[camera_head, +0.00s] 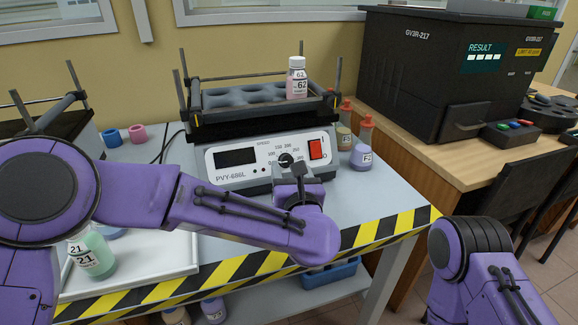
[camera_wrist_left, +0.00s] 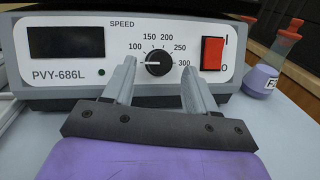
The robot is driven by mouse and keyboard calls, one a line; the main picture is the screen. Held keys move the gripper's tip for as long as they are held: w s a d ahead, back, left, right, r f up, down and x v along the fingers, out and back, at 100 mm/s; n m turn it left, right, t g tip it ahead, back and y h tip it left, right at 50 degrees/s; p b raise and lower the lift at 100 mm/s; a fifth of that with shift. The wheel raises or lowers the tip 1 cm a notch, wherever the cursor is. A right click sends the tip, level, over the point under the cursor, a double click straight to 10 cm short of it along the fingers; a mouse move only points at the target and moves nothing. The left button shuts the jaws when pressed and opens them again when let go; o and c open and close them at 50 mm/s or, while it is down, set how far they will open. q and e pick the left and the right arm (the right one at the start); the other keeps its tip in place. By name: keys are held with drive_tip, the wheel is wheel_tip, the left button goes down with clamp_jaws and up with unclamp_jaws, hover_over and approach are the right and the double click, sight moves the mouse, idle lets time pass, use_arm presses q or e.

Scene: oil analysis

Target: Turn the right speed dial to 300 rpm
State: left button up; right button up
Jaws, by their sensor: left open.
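The speed dial (camera_head: 286,159) is a black round knob on the white front panel of the shaker PVY-686L (camera_head: 228,178). In the left wrist view the dial (camera_wrist_left: 159,62) sits under printed marks from 100 to 300. Its white pointer line seems to lie toward the left, near the 100 side. My left gripper (camera_wrist_left: 158,72) is open, with one finger on each side of the dial and the dial between the tips; contact cannot be told. In the head view my left gripper (camera_head: 299,170) is in front of the panel. My right gripper is out of view.
A red power switch (camera_wrist_left: 212,53) is right of the dial, close to the right finger. The dark display (camera_wrist_left: 66,41) is at left. A bottle labelled 62 (camera_head: 297,80) stands in the shaker's rack. Red-capped flasks (camera_head: 362,145) stand beside the shaker. A green bottle (camera_head: 93,255) is at lower left.

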use_arm(q)
drive_tip(key=shift+w+a, duration=0.15)
drive_tip(key=shift+w, duration=0.75)
drive_tip(key=c, duration=1)
drive_tip(key=shift+c, duration=0.2)
drive_tip(key=shift+r, duration=0.1)
